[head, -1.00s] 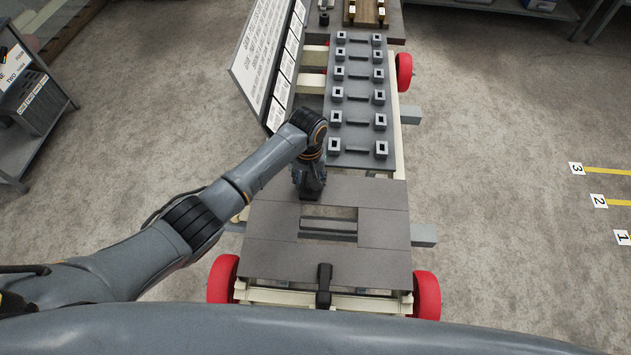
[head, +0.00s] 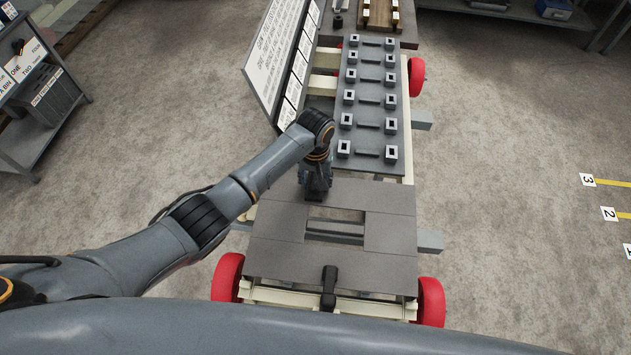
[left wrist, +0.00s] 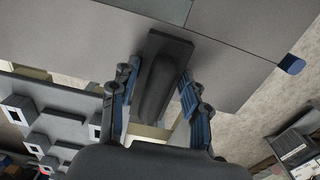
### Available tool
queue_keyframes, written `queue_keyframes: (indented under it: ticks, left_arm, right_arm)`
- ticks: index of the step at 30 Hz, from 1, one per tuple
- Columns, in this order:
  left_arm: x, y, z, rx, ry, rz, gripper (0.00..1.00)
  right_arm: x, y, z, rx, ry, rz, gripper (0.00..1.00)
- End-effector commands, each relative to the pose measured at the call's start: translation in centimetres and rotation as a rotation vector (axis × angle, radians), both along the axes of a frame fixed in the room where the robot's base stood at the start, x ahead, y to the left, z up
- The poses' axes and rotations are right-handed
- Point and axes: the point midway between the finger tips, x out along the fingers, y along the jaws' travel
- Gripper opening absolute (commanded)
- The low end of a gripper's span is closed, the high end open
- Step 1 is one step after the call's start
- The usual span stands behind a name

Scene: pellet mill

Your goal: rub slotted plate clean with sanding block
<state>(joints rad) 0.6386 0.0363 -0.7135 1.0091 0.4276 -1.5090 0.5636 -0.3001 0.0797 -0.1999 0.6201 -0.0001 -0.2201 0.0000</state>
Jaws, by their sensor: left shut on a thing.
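The slotted plate (head: 390,232) is flat and dark grey, with a rectangular opening, and lies on the near end of a cart in the head view. It fills the top of the left wrist view (left wrist: 235,70). My left gripper (head: 317,192) points down over its far left part, behind the slot. In the left wrist view the gripper (left wrist: 155,95) is shut on the dark sanding block (left wrist: 158,75), one finger on each side. The block's flat base lies at the plate surface; I cannot tell whether it presses on it. My right gripper is not in view.
A grey rail (head: 370,100) with several square sockets stands beyond the plate. A white sign board (head: 275,55) leans left of it. A black handle (head: 329,287) sits at the plate's near edge. A shelf unit (head: 35,110) stands far left.

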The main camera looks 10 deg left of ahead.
Motion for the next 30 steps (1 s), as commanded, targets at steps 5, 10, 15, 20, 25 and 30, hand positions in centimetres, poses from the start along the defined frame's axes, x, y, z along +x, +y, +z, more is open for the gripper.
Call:
queue_keyframes:
  ticks: [5,10,15,20,25,30]
  left_arm:
    - [0.0,0.0,0.3,-0.001,-0.001,0.0,0.0]
    - [0.1,-0.1,1.6,-0.002,-0.003,0.0,0.0]
    - [0.1,-0.1,3.0,-0.002,-0.003,0.0,0.0]
    - [0.0,0.0,4.3,-0.001,-0.002,0.0,0.0]
    - [0.1,0.0,5.7,-0.002,-0.003,0.0,0.0]
    - [0.0,0.0,6.7,-0.002,-0.002,0.0,0.0]
  right_arm:
    - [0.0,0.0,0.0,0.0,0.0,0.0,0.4]
    - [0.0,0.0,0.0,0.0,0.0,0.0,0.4]
    - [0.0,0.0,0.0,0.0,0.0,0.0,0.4]
    - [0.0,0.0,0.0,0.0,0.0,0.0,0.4]
    - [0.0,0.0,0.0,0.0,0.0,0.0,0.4]
    - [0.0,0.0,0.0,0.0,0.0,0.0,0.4]
